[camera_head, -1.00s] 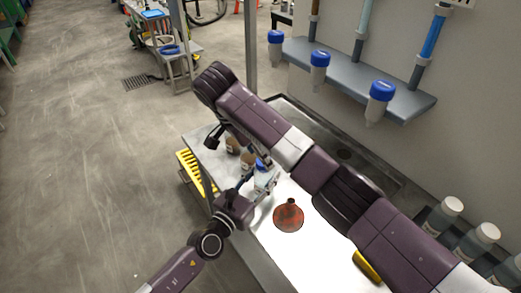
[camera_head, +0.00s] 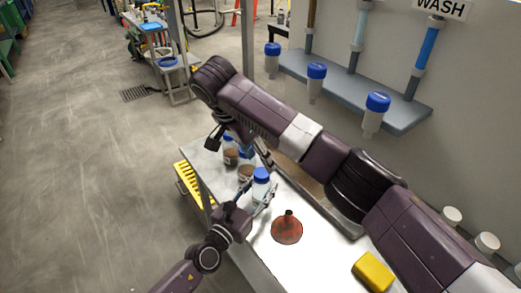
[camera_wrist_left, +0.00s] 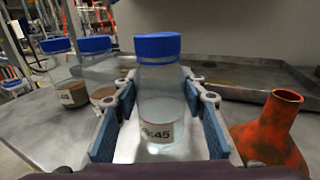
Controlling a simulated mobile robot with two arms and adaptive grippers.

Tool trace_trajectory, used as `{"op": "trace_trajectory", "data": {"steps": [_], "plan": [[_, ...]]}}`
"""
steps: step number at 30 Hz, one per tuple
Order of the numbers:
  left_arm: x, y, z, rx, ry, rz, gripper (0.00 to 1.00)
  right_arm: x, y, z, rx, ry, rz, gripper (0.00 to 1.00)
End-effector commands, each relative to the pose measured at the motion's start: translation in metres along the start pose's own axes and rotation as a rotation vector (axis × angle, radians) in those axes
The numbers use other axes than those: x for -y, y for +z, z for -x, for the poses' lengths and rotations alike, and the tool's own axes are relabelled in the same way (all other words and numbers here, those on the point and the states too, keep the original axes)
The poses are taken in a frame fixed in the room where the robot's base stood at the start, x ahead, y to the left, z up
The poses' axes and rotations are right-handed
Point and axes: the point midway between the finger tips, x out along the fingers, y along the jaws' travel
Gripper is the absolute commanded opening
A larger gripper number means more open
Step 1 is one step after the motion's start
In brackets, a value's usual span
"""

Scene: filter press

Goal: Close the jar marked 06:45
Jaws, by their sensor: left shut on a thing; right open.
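The jar with a label ending in 45 (camera_wrist_left: 160,110) stands upright between the fingers of my left gripper (camera_wrist_left: 160,125); the label's first digits are partly unclear. It is clear, holds pale liquid, and has a blue lid (camera_wrist_left: 158,46) sitting level on top. How tight the lid is, I cannot tell. In the head view this jar (camera_head: 259,188) is at the table's left part, with my left gripper (camera_head: 256,203) shut on it from below. My right gripper (camera_head: 216,140) is open, partly hidden under its own arm, above and left of the jar, apart from the lid.
Two more blue-lidded jars with brown contents (camera_head: 231,156) (camera_head: 245,173) stand behind the held jar. An orange-red funnel-shaped vessel (camera_head: 287,229) stands right of it. A yellow block (camera_head: 373,271) lies on the metal table (camera_head: 265,250). Blue-capped bottles hang from the wall shelf (camera_head: 405,112).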

Motion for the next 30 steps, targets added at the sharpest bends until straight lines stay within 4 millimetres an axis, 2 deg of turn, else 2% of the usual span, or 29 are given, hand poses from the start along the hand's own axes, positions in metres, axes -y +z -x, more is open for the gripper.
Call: {"op": "trace_trajectory", "data": {"steps": [14, 30], "plan": [[0.0000, 0.0000, 0.0000, 0.000, 0.000, 0.000, 0.00, -0.0010, -0.0059, 0.0009, 0.078, -0.040, 0.869, 0.48], [0.0001, 0.0000, 0.0000, 0.000, 0.000, 0.000, 0.00, -0.0022, -0.0113, 0.0063, 0.119, -0.192, 1.864, 0.48]]}}
